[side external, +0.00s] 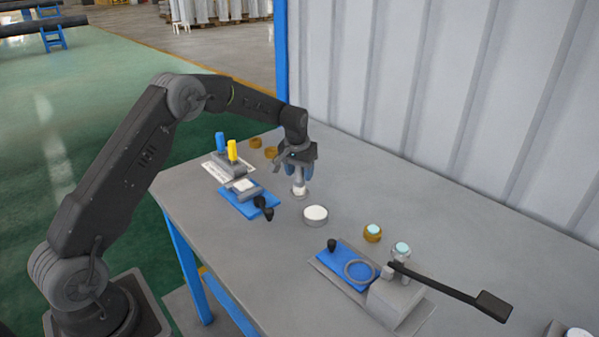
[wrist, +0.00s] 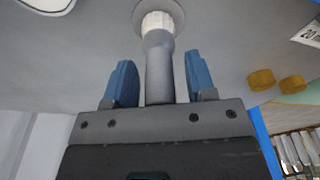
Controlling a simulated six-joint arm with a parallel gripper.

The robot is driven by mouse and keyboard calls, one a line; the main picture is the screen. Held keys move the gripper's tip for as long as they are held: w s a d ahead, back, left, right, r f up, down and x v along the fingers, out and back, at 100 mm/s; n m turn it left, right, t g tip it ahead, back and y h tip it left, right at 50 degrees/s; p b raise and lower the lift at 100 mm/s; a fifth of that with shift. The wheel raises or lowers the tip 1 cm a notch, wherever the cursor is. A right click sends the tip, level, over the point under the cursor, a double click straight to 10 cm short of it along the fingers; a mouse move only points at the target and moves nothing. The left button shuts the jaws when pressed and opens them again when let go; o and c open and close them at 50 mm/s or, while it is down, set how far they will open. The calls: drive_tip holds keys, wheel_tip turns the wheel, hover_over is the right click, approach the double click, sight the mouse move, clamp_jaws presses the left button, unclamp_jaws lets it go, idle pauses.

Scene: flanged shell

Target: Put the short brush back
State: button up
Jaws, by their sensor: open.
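A short brush (wrist: 159,52) with a grey handle and pale bristles stands upright, bristles down, on a grey round disc (wrist: 140,12). In the side view the brush (side external: 299,186) stands near the middle of the table. My gripper (wrist: 161,84) is open, with one blue finger on each side of the grey handle. Gaps show between the handle and both fingers in the wrist view. In the side view my gripper (side external: 299,170) points down over the brush and hides the top of its handle.
A holder with a blue handle (side external: 220,142) and a yellow handle (side external: 232,150) stands left, near a blue mat (side external: 236,205). A white-topped round container (side external: 315,215) is close in front. A grey block (side external: 395,300) with a long black lever (side external: 450,288) stands right.

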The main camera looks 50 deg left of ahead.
sight(297, 183)
drive_tip(key=s+d+r, duration=0.3)
drive_tip(key=s+r, duration=0.1)
drive_tip(key=r, duration=0.5)
drive_tip(key=s+d+r, duration=0.3)
drive_tip(key=s+r, duration=0.1)
drive_tip(key=r, duration=0.6)
drive_tip(key=s+d+r+m+t, duration=0.2)
drive_tip(key=s+d+r, duration=0.25)
drive_tip(key=s, duration=0.55)
drive_tip(key=s+d+f+m+t, duration=0.1)
drive_tip(key=s+d+f, duration=0.1)
drive_tip(key=s, duration=0.7)
drive_tip(key=s+d+f+m+t, duration=0.1)
drive_tip(key=s+d, duration=0.3)
drive_tip(key=s, duration=0.5)
drive_tip(key=shift+s+f+h, duration=0.15)
drive_tip(key=shift+f+h, duration=0.25)
drive_tip(key=shift+f, duration=0.35)
